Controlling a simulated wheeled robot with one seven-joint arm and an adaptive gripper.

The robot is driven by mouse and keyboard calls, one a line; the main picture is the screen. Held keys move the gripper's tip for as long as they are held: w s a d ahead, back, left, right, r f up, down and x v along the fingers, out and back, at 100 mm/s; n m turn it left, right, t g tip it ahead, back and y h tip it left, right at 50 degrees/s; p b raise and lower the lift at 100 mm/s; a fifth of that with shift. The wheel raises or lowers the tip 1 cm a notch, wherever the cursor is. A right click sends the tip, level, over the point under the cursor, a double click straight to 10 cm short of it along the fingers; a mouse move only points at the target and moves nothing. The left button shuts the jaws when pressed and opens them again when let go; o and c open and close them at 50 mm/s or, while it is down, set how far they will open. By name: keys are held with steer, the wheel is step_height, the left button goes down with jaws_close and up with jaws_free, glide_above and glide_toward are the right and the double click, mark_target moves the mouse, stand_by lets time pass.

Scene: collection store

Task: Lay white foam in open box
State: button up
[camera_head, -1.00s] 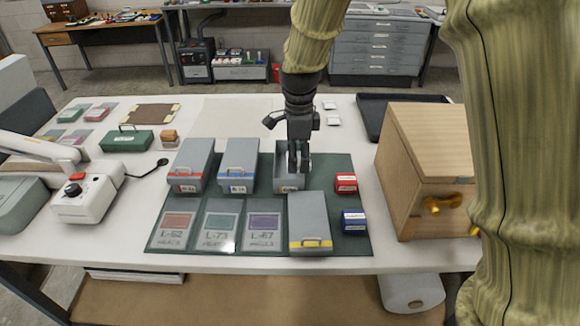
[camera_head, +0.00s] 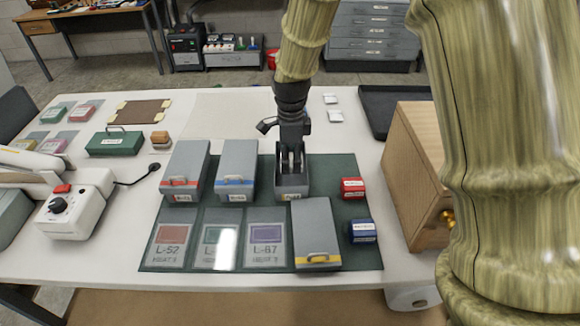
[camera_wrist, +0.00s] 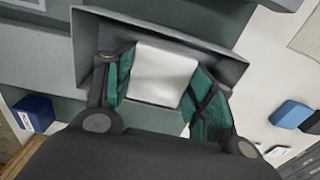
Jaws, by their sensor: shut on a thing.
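The box's grey walls (camera_wrist: 125,28) frame the foam there. I cannot tell whether the foam touches the box floor. In the head view the fingers hide the foam.
Two closed grey boxes, one red-banded (camera_head: 184,172) and one blue-banded (camera_head: 236,172), stand left of the open box. A grey lid with a yellow band (camera_head: 317,232) lies in front. A red block (camera_head: 352,188) and a blue block (camera_head: 362,231) sit right. A wooden cabinet (camera_head: 408,170) stands further right.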

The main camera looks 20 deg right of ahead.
mark_target(291, 176)
steer(key=shift+s+f, duration=0.15)
steer(key=shift+f, duration=0.2)
steer(key=shift+f+p, duration=0.4)
steer(key=shift+f, duration=1.25)
steer(key=shift+f, duration=0.15)
steer(key=o, duration=0.7)
step_height(291, 176, up, 12)
steer(key=shift+r+b, duration=0.15)
steer(key=shift+b, duration=0.95)
